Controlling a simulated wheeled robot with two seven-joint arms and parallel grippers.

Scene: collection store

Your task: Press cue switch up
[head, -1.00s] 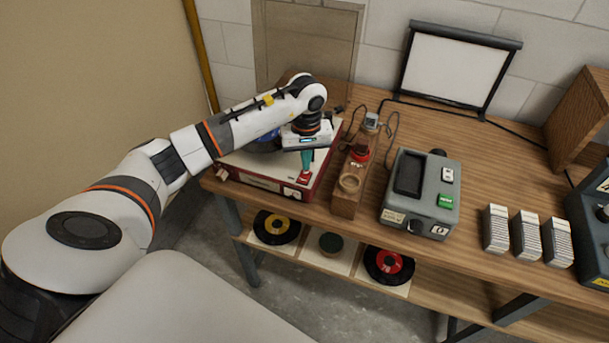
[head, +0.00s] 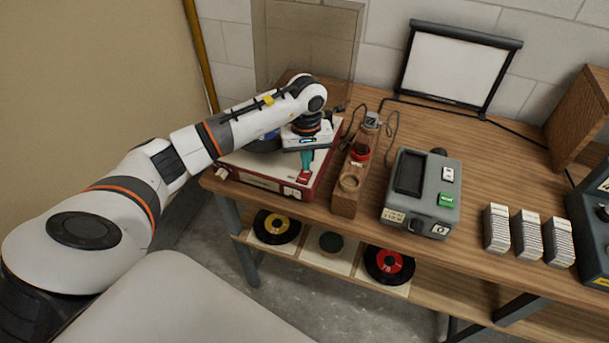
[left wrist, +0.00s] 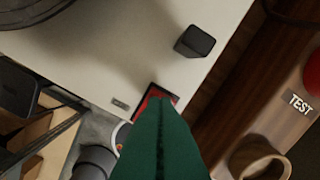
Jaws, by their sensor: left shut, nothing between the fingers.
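The record player (head: 262,183) is a red box with a cream top, at the left end of the wooden table. My left gripper (head: 305,173) has green fingers, shut and empty, pointing down over its front right corner. In the left wrist view, the fingertips (left wrist: 160,108) overlap a red switch in a black frame (left wrist: 152,92) and hide most of it; I cannot tell whether they touch it, or which way it is tipped. A dark upright block (left wrist: 195,42) stands on the cream top nearby. My right gripper is not in view.
A wooden block (head: 345,202) with a ring and a red button stands just right of the player. A grey device (head: 432,205) with a green button and white card stacks (head: 495,230) are further right. A clear panel (head: 305,50) stands behind.

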